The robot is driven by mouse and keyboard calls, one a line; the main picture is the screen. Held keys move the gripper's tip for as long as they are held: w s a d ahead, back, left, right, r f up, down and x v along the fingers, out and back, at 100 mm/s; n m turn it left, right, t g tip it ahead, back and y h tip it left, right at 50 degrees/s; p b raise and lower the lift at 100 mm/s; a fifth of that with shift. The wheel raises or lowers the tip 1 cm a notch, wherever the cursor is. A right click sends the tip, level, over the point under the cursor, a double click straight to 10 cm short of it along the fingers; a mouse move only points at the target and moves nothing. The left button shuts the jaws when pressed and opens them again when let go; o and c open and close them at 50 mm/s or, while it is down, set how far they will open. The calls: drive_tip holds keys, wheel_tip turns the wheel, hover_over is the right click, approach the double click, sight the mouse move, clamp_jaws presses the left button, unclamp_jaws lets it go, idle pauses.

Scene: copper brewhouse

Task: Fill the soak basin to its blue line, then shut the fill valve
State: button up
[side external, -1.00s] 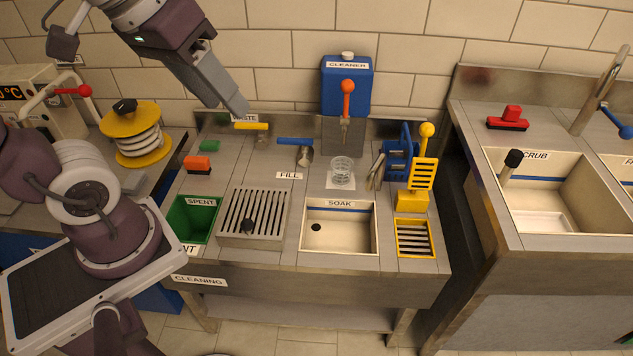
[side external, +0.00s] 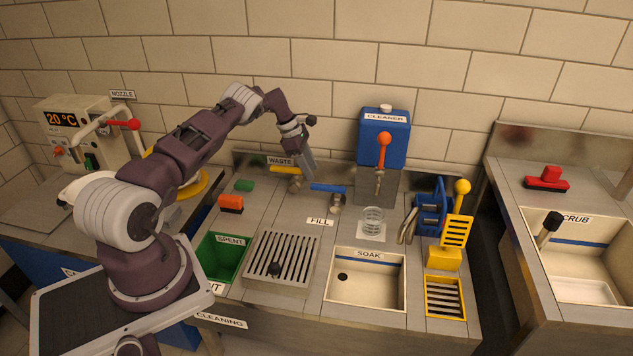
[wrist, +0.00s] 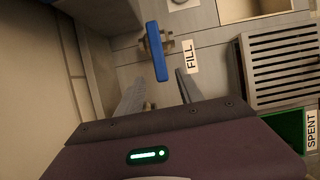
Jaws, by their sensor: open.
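The cream soak basin (side external: 366,303) sits in the counter, with a dark round spot on its floor. In the wrist view the blue handle (wrist: 156,50) is just beyond my fingertips. My gripper (side external: 308,178) points down between the yellow waste handle (side external: 286,170) and the blue handle. Its fingers (wrist: 160,78) are apart and empty in the wrist view.
A glass (side external: 373,222) stands behind the soak basin, under the blue cleaner dispenser (side external: 383,138). A slotted drain grate (side external: 282,258) and green spent bin (side external: 222,258) are to the left.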

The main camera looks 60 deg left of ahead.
sight(318, 185)
drive_tip(key=x, duration=0.4)
drive_tip(key=shift+w+f, duration=0.1)
drive_tip(key=shift+f, duration=0.2)
drive_tip(key=shift+w+d+f, duration=0.15)
drive_tip(key=shift+d+f, duration=0.15)
drive_tip(key=shift+f, duration=0.1)
drive_tip(key=shift+c, duration=0.4)
clamp_jaws()
idle(0.4)
